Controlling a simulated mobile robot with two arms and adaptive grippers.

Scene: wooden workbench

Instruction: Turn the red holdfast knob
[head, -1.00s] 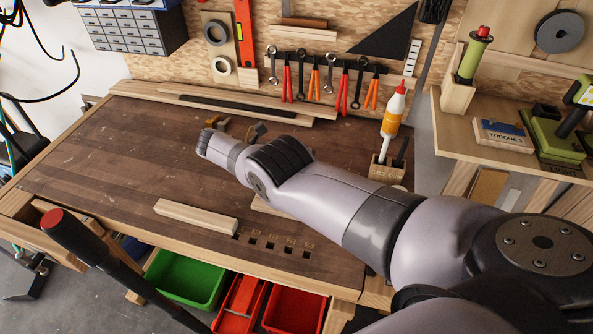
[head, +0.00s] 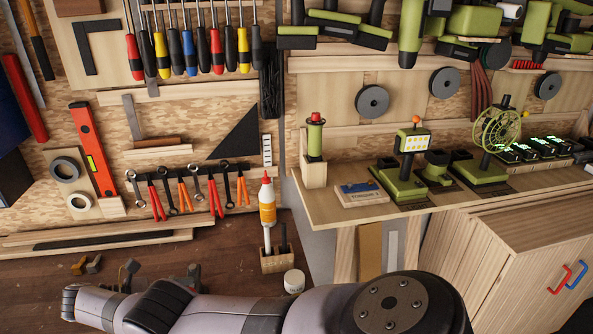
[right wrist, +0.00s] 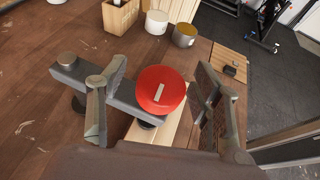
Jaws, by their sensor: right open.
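The red holdfast knob (right wrist: 161,90) is round with a pale bar mark on top, in the middle of the right wrist view. It sits on a dark grey holdfast arm (right wrist: 77,77) above a light wooden board (right wrist: 181,128). My right gripper (right wrist: 160,84) is open, with one finger on each side of the knob in this view. A gap shows on both sides, wider on the right; I cannot tell the height difference. In the head view my right arm lies across the bottom edge, and the knob is not visible there. My left gripper is not in view.
The wrist view shows a white-topped can (right wrist: 156,21) and a yellowish can (right wrist: 185,35) beyond the knob. Bare bench (right wrist: 40,125) lies left.

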